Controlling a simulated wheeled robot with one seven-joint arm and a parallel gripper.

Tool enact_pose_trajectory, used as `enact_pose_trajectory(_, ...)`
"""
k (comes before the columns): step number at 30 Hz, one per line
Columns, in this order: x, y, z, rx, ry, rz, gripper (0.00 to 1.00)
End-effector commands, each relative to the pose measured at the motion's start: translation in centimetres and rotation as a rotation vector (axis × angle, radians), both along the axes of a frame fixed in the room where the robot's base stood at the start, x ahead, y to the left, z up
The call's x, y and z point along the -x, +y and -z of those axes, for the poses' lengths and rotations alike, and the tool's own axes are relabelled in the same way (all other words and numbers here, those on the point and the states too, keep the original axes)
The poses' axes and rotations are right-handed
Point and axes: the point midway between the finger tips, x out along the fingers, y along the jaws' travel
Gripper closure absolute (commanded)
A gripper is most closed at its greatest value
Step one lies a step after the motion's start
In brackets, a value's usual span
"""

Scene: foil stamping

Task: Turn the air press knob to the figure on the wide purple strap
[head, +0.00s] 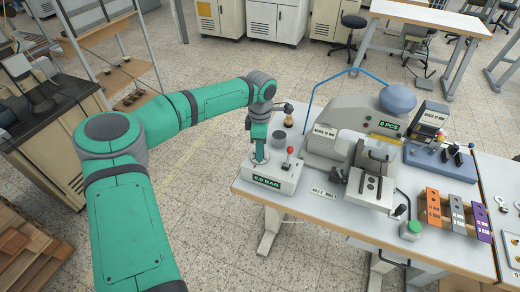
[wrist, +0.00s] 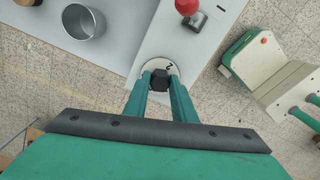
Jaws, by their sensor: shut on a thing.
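The air press box (head: 272,179) is a pale block at the table's left corner, with a green readout that seems to say 6.0 BAR. My gripper (head: 260,158) points down onto it. In the wrist view my gripper (wrist: 160,80) is shut on the small black knob (wrist: 160,77), which sits on a pale round dial with dark marks, partly hidden by the fingers. The purple strap (head: 481,223) lies at the table's right side; its white label has figures too small to read surely. It lies beside a grey strap (head: 457,214) and an orange strap (head: 433,208).
A red-knobbed lever (wrist: 188,7) rises from the box close to my gripper. A grey metal cup (wrist: 83,21) stands beside the box. The large grey press (head: 340,125) stands right of the box. A green button (head: 411,228) is near the table's front edge.

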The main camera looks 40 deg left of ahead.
Motion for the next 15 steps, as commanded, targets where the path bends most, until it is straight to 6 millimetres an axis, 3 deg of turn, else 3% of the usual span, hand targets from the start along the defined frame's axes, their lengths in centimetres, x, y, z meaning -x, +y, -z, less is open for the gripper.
enact_pose_trajectory(15, 0.09, 0.10, 0.02, -0.001, 0.002, 0.286, 0.99)
